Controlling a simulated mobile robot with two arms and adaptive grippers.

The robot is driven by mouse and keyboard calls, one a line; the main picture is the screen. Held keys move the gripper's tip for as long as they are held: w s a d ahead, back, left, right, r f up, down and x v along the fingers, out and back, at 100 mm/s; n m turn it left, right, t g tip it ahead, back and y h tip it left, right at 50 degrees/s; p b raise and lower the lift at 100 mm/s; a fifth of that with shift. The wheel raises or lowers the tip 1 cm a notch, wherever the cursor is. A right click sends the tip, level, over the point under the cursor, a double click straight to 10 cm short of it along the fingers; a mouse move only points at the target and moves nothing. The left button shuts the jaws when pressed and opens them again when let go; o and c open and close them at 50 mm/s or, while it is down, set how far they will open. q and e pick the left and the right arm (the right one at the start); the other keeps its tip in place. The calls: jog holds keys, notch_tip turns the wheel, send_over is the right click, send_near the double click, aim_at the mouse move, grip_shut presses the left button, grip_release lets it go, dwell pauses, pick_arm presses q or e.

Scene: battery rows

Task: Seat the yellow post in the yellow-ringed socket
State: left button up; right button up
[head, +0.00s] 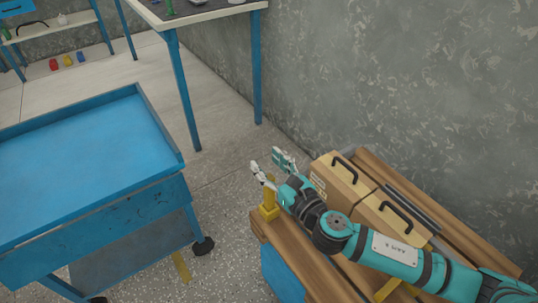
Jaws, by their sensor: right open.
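A yellow post (268,195) stands upright at the near left corner of a wooden-topped bench (297,249). A wider yellow block (268,212) is at its foot; I cannot tell whether this is part of the post or a socket. My right wrist hides part of the area beside the post. No yellow-ringed socket can be made out clearly. My left gripper is not in view.
Two tan cases with black handles (342,181) stand on the bench beside my right arm, near the grey wall. A blue cart (90,170) fills the left. A blue-legged table (185,90) stands behind. Speckled floor is open between cart and bench.

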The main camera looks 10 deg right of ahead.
jog(key=shift+r, duration=1.8)
jog(key=shift+r, duration=0.1)
